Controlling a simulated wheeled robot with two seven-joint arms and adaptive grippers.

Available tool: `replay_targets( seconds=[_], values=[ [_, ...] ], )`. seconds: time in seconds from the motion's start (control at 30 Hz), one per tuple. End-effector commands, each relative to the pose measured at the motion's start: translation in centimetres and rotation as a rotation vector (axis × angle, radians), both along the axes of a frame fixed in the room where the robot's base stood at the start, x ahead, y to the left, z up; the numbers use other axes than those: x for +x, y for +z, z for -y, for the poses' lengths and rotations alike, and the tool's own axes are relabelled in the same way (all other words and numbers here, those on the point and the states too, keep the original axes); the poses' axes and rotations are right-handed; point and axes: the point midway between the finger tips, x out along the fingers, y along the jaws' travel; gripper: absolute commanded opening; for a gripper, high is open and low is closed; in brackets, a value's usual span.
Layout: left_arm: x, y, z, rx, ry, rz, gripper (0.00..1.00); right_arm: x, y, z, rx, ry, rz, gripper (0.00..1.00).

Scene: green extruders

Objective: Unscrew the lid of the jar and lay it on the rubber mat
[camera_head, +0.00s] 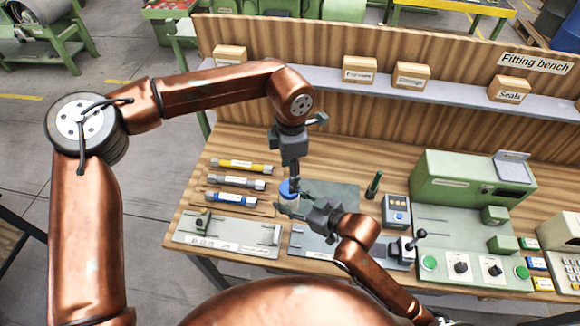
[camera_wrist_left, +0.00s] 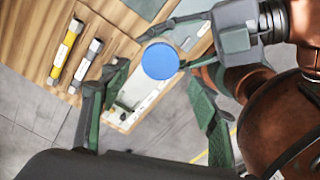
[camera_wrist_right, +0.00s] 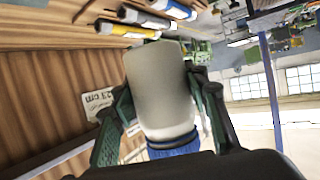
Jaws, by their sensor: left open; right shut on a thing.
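The jar (camera_head: 291,200) is upright with its blue lid (camera_head: 285,187) on top, partly hidden by my grippers. My right gripper (camera_head: 290,207) is shut on the jar body from the right. In the right wrist view, its fingers flank the pale jar body (camera_wrist_right: 160,85), with the blue lid (camera_wrist_right: 172,148) below it in the picture. My left gripper (camera_head: 294,189) points down above the lid. In the left wrist view, its fingers (camera_wrist_left: 158,85) are spread, with the round lid (camera_wrist_left: 160,62) between and slightly beyond them. The dark rubber mat (camera_head: 343,194) lies just right of the jar.
Yellow, grey and blue-banded tubes (camera_head: 238,166) lie left of the jar. A grey plate (camera_head: 200,234) lies at the front left. A small dark upright object (camera_head: 374,185) and a grey-blue box (camera_head: 396,211) stand right of the mat. A green machine (camera_head: 470,180) fills the right.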

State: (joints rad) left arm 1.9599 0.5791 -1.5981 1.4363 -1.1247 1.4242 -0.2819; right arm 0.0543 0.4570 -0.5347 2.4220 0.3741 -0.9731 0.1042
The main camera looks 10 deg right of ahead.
Motion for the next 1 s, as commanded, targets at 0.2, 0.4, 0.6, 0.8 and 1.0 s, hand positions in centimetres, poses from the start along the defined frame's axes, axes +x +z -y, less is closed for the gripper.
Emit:
replay_targets(
  seconds=[0.2, 0.4, 0.6, 0.8, 1.0],
  values=[
    [-0.1, -3.5, -0.1, 0.001, 0.002, -0.003, 0.56, 0.0, 0.1, 0.0, 0.001, 0.000, 0.003, 0.00],
    [0.0, -5.4, 0.0, -0.001, 0.001, -0.001, 0.56, 0.0, 0.1, 0.0, 0.001, 0.000, 0.003, 0.00],
    [0.0, -5.8, -0.1, -0.001, 0.002, 0.000, 0.56, 0.0, 0.2, 0.0, 0.001, 0.000, 0.003, 0.00],
    [0.0, -5.8, -0.1, -0.001, 0.003, -0.001, 0.52, 0.0, 0.1, 0.0, 0.001, 0.000, 0.003, 0.00],
    [0.0, -5.8, -0.1, -0.001, 0.003, -0.001, 0.39, 0.0, 0.2, 0.0, 0.001, 0.000, 0.003, 0.00]
  ],
)
